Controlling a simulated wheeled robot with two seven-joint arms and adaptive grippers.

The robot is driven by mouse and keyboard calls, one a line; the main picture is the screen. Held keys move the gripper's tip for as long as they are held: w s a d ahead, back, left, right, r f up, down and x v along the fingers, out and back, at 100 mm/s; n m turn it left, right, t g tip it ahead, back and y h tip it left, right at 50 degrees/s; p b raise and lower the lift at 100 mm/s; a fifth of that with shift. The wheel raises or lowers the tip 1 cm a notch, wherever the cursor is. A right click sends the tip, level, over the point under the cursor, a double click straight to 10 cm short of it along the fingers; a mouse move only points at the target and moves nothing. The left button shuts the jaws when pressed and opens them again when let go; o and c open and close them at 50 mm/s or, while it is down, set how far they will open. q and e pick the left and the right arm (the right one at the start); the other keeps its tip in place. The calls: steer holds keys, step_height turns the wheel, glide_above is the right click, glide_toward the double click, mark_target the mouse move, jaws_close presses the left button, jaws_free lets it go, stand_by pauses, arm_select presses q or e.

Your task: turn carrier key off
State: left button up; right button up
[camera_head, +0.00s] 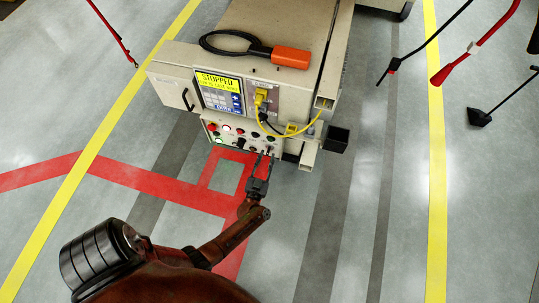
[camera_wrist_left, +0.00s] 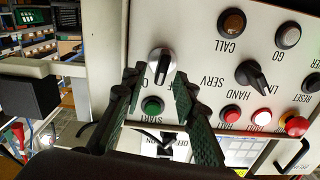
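The carrier (camera_head: 270,20) is a beige machine with a control panel on its near end. Its yellow display (camera_head: 217,82) reads STOPPED. My left gripper (camera_head: 262,168) is at the lower part of the panel. In the left wrist view, which shows the panel upside down, its dark ribbed fingers (camera_wrist_left: 158,78) are apart, one on each side of a silver-and-black turn switch (camera_wrist_left: 160,66). This looks like the key switch; its grip stands nearly upright in the picture. Whether a finger touches it I cannot tell. ON and OFF lettering shows lower between the fingers. My right gripper is out of view.
A green button (camera_wrist_left: 152,106) sits between the fingers, and a black selector (camera_wrist_left: 252,76) and red mushroom button (camera_wrist_left: 296,126) are to the right. A yellow cable (camera_head: 300,131) loops from the panel. An orange-and-black connector (camera_head: 290,57) lies on top.

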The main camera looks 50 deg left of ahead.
arm_select(q)
steer(key=shift+w+a, duration=0.4)
steer(key=shift+w, duration=0.15)
jaws_close()
